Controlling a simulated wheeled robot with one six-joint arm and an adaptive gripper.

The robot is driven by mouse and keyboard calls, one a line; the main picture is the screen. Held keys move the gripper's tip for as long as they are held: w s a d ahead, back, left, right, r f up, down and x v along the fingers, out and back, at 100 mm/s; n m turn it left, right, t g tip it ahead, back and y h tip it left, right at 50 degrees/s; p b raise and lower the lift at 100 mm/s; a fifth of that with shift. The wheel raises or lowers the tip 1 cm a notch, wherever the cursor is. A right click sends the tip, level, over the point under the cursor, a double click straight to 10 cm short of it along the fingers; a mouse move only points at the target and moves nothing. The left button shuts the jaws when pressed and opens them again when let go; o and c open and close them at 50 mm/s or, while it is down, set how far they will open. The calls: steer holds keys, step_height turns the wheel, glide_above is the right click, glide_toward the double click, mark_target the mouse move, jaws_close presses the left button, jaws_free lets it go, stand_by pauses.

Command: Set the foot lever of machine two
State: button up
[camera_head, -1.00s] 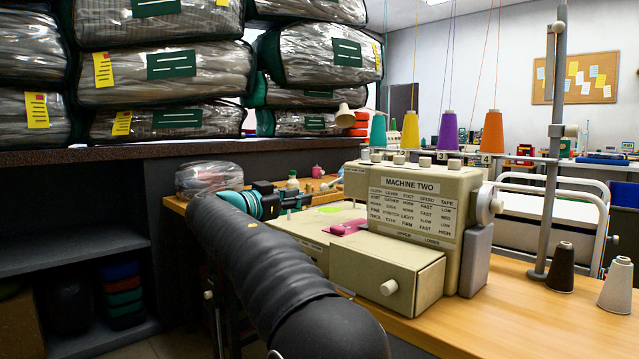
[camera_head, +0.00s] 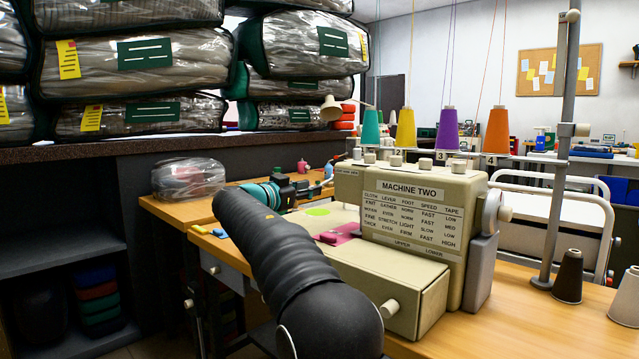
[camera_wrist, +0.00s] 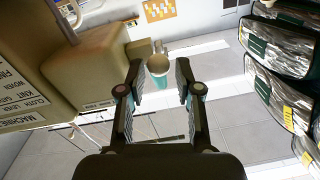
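Machine two (camera_head: 400,290) is a beige sewing machine on a wooden table. Its front chart (camera_head: 411,214) has columns for cloth, lever, foot, speed and tape. Several knobs (camera_head: 426,164) sit along its top, and a handwheel (camera_head: 494,212) is on its right side. A pink cloth (camera_head: 340,233) lies by its left side. I cannot make out which part is the foot lever. My gripper (camera_head: 282,189) is behind the machine's left end in the head view. In the wrist view my gripper (camera_wrist: 158,70) has its fingers apart with nothing held; the machine (camera_wrist: 85,68) is left of them.
Thread cones, such as a purple one (camera_head: 447,130), stand above the machine. A clear bag (camera_head: 187,177) lies on the table's left. Bagged comforters (camera_head: 140,62) fill the shelf behind. A post (camera_head: 562,150) and two more cones stand at right. A teal-and-cream object (camera_wrist: 158,66) shows beyond my fingers.

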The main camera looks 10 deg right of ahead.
mark_target(323, 185)
steer(key=shift+p+x, duration=0.45)
steer(key=shift+x, duration=1.95)
jaws_close()
